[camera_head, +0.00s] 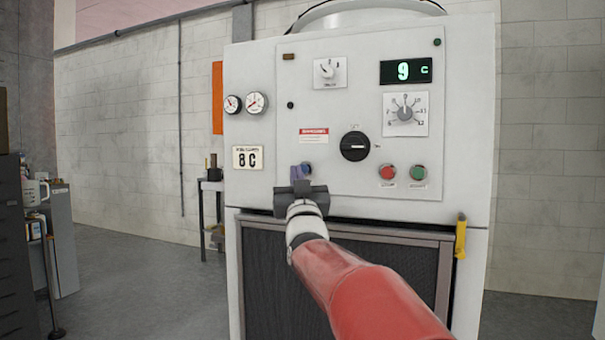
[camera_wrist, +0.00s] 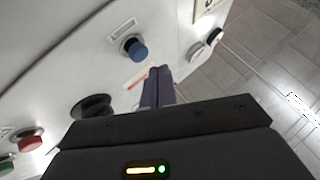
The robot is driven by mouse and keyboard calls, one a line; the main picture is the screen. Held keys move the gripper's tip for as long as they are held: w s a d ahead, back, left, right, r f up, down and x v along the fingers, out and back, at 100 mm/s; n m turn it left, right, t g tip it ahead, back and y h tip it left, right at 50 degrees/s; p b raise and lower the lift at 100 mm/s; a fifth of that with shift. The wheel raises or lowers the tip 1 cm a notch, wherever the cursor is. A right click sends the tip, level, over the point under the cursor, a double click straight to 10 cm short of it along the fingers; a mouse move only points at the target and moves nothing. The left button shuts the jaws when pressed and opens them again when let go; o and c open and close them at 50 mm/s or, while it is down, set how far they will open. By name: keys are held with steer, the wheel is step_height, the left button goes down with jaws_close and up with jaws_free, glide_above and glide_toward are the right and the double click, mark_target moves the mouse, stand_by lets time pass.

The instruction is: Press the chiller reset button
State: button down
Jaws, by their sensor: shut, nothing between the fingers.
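The chiller is a white cabinet with a control panel (camera_head: 335,110). A round blue button (camera_head: 307,167) sits low on the panel, left of the black rotary switch (camera_head: 355,146). It is partly hidden by my gripper (camera_head: 300,174). In the wrist view, the blue button (camera_wrist: 134,48) shows whole under a small label (camera_wrist: 120,28), whose text I cannot read. The shut fingers of my gripper (camera_wrist: 158,84) point toward the panel, below and right of the button in that picture. The fingertips appear apart from the button, and nothing is between them.
A red button (camera_head: 387,172) and a green button (camera_head: 418,172) sit right of the rotary switch. The display (camera_head: 406,71) reads 9 C, and a plate (camera_head: 247,158) reads 8 C. Two gauges (camera_head: 244,103) are at upper left.

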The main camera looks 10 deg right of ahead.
steer(key=shift+s+a+b, duration=0.55)
steer(key=shift+s+a, duration=0.1)
steer(key=shift+s, duration=0.2)
steer(key=shift+s+a+b, duration=0.55)
steer(key=shift+s+a, duration=0.05)
steer(key=shift+s, duration=0.25)
steer(key=shift+s, duration=0.1)
steer(key=s+f+g+y+p, duration=0.1)
steer(key=s+f+g+p, duration=0.4)
steer(key=s+f+g, duration=0.4)
steer(key=s+f+g+y+p, duration=0.1)
steer(key=s+f+g+p, duration=0.5)
steer(key=s+f, duration=1.4)
steer(key=s+g, duration=0.4)
steer(key=s, duration=0.2)
steer(key=shift+s+d+n+g, duration=0.3)
steer(key=shift+s+d+n, duration=0.05)
steer(key=shift+d+n, duration=0.05)
